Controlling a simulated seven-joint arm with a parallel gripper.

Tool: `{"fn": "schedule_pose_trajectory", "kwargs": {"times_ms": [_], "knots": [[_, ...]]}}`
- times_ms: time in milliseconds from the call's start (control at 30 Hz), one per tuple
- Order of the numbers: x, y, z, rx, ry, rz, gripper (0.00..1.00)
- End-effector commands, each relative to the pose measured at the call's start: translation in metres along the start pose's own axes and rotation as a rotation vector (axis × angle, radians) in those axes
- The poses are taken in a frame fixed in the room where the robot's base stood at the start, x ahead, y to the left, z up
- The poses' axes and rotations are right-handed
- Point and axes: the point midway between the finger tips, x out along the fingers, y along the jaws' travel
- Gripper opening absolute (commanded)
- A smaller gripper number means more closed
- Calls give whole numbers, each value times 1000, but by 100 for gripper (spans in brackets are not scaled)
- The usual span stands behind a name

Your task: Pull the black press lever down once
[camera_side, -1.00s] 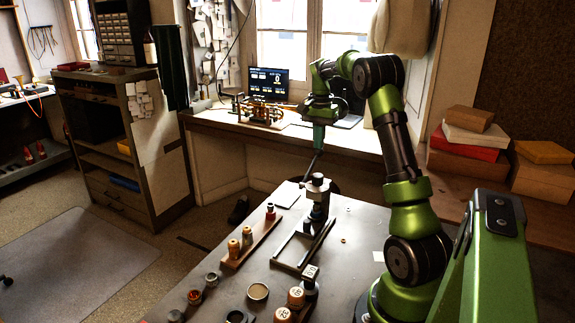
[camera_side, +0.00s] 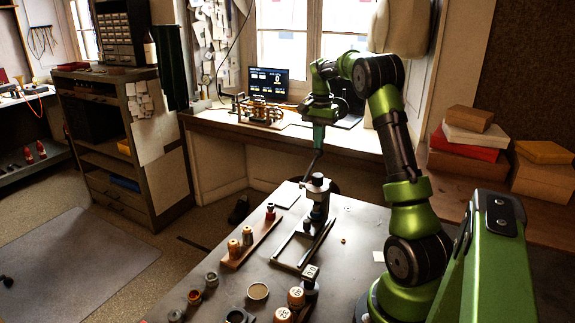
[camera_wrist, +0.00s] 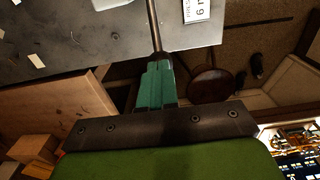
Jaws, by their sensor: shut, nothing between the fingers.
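The press (camera_side: 319,204) stands upright at the far end of the metal table, with a frame of dark rails at its foot. Its black lever (camera_side: 313,164) slants up from the press head. My gripper (camera_side: 319,146) has teal fingers, shut and pointing down at the lever's upper end. In the wrist view the shut fingers (camera_wrist: 158,72) lie in line with the dark lever rod (camera_wrist: 152,22), which runs on from their tips. Whether they touch the lever I cannot tell. The press body is not clear in the wrist view.
A wooden rack (camera_side: 249,243) with several small bottles stands left of the press. Several jars and a round dish (camera_side: 258,291) are near the front. A white card (camera_side: 286,194) lies at the table's far edge. The window bench (camera_side: 350,141) is behind my gripper.

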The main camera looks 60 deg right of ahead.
Motion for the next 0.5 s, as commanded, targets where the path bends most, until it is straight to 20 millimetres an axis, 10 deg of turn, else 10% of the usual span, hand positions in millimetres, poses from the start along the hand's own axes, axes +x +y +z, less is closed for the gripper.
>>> {"fn": "schedule_pose_trajectory", "kwargs": {"times_ms": [500], "knots": [[5,0,0,-1,0,1,0]]}}
